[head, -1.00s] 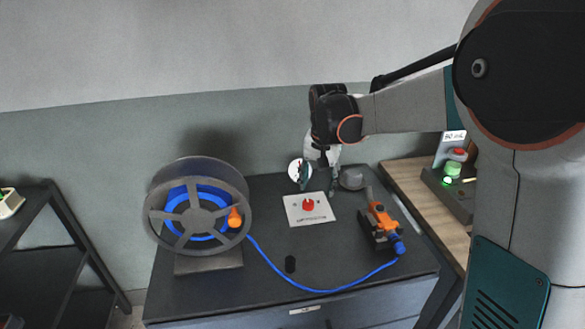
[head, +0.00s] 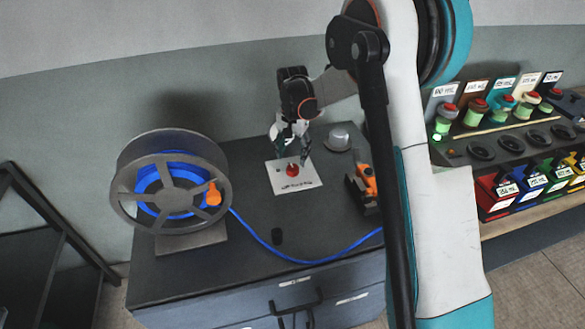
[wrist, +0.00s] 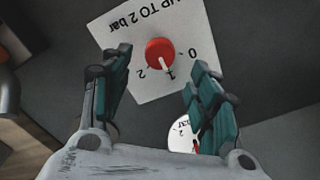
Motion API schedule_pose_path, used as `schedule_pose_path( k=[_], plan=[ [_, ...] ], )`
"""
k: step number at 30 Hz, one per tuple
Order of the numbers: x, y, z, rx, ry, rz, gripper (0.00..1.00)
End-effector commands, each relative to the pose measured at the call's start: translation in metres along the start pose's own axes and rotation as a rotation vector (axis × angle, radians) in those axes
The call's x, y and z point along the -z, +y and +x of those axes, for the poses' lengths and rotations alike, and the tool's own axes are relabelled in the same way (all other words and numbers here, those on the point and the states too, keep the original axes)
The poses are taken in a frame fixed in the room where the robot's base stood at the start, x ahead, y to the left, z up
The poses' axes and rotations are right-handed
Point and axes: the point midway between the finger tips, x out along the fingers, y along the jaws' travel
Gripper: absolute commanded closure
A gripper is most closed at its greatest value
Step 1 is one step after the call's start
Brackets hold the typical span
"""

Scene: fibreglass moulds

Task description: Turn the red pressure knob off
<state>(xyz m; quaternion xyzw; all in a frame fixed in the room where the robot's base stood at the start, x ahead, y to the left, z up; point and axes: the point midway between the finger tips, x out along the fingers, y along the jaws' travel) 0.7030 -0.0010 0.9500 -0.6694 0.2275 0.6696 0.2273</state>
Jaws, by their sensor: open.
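The red pressure knob (head: 292,170) sits on a white square plate (head: 308,183) on the dark cabinet top. In the wrist view the red knob (wrist: 159,52) has a white pointer aimed at the mark 1, and the white plate (wrist: 118,38) carries marks 0, 1 and 2 and "UP TO 2 bar", upside down. My gripper (head: 294,146) is above the knob in the head view. In the wrist view my open gripper (wrist: 160,66) has its teal fingers apart, with the knob showing between and slightly beyond the tips. I see no contact. A white dial gauge (wrist: 181,137) is partly hidden behind the right finger.
A hose reel (head: 172,190) with blue hose stands left of the plate. An orange tool (head: 365,182) lies to the right, partly hidden by my arm. A grey cup-like object (head: 338,138) is behind. A shelf holds several colored bins (head: 530,185).

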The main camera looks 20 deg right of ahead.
Motion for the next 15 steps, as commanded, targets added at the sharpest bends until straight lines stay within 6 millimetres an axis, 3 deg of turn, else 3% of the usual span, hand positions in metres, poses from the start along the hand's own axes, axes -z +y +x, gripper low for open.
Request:
schedule_pose_path(
  k=[1, 6, 15],
  plan=[
    [0.0, 0.0, 0.013, 0.0, 0.0, 0.0, 0.44],
    [0.0, 0.0, 0.04, 0.0, 0.0, 0.0, 0.44],
    [0.0, 0.0, 0.06, 0.0, 0.0, 0.0, 0.44]
  ],
)
